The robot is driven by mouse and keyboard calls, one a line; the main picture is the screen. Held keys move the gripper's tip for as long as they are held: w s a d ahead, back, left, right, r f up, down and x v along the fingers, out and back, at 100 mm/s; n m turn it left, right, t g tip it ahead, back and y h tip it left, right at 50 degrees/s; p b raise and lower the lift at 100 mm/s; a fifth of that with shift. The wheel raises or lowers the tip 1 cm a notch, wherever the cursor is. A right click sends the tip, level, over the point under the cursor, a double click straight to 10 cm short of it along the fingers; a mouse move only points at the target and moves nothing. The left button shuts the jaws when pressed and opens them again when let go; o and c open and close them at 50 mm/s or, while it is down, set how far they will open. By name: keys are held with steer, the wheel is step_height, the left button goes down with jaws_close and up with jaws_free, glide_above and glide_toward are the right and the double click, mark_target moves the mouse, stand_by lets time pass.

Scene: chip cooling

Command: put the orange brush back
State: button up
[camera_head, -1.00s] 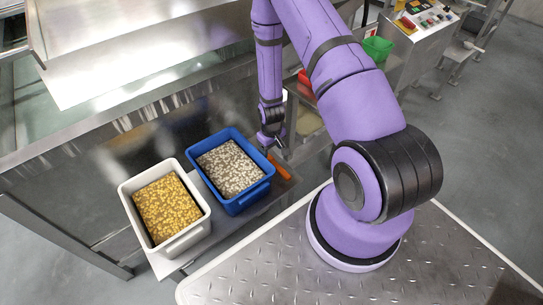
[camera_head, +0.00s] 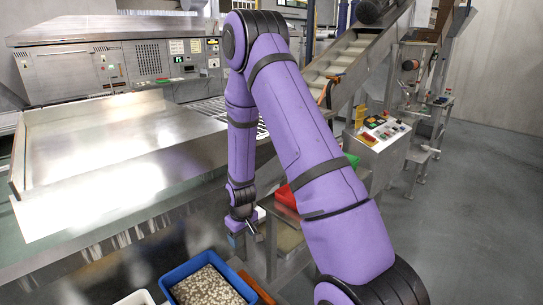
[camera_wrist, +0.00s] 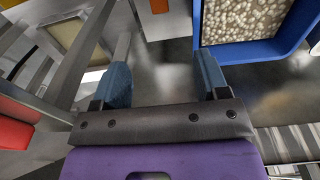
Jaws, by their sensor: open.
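The orange brush (camera_head: 257,289) lies on the low shelf just right of the blue bin in the head view, its near end close to the bottom edge.
The blue bin (camera_head: 169,280) holds pale chips; it also shows in the wrist view (camera_wrist: 263,50). A white bin (camera_head: 136,298) is partly cut off. Red (camera_head: 286,196) and green (camera_head: 352,159) bins stand beyond my arm. A large steel tray (camera_head: 100,215) is at the left.

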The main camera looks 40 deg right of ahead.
steer(key=s+a+r+t, duration=0.1)
steer(key=s+a+r, duration=0.1)
steer(key=r, duration=0.7)
steer(key=s+a+r, duration=0.2)
steer(key=r, duration=0.7)
steer(key=s+a+r+t, duration=0.1)
steer(key=a+r, duration=0.1)
steer(key=r, duration=0.8)
steer(key=s+a+r+t, duration=0.1)
steer(key=s+a+r, duration=0.1)
steer(key=s+r, duration=0.4)
steer(key=s+a+r+t, duration=0.1)
steer(key=s+r, duration=0.6)
steer(key=s, duration=0.7)
steer(key=shift+a+r, duration=0.25)
steer(key=shift+a, duration=0.1)
